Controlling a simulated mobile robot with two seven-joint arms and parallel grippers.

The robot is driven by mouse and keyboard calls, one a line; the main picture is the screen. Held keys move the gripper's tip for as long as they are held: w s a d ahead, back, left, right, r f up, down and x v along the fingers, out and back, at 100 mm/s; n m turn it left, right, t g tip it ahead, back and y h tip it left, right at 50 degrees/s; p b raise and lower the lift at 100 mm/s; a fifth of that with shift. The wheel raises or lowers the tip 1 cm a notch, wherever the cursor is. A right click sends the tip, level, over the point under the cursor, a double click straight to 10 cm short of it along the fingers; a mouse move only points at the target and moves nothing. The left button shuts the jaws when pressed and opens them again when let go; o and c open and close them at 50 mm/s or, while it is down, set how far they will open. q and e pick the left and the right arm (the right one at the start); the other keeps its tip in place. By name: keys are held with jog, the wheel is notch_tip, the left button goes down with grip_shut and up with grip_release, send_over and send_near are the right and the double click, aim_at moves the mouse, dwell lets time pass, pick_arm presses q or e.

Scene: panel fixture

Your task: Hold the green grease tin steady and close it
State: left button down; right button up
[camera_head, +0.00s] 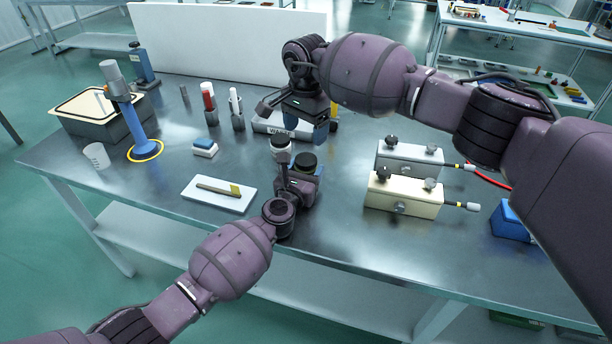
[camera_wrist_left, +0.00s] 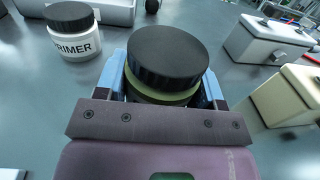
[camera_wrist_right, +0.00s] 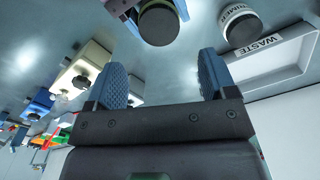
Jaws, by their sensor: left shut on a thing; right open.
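The green grease tin (camera_wrist_left: 180,98) stands in my left gripper (camera_wrist_left: 165,95), whose blue fingers are shut on its sides. Its black lid (camera_wrist_left: 165,55) sits on top, with a green band showing below it. I cannot tell whether the lid is fully seated. In the head view the black lid (camera_head: 305,160) shows above my left gripper (camera_head: 300,180), near the table's middle. My right gripper (camera_head: 305,128) is open and empty, behind and above the tin. In the right wrist view its two blue fingers (camera_wrist_right: 162,82) are apart, and the lid (camera_wrist_right: 159,22) lies beyond them.
A white PRIMER jar (camera_wrist_left: 75,35) with a black lid stands close beside the tin. A WASTE tray (camera_wrist_right: 285,60) lies behind. Two fixture boxes (camera_head: 402,195) stand to the right.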

aim_at(306, 159)
dwell(0.3)
jog(key=shift+f, duration=3.95)
jog(key=shift+c, duration=0.4)
jog(key=c, duration=0.9)
jog(key=shift+m, duration=1.6)
jog(key=o, duration=1)
jog(key=shift+o, duration=0.2)
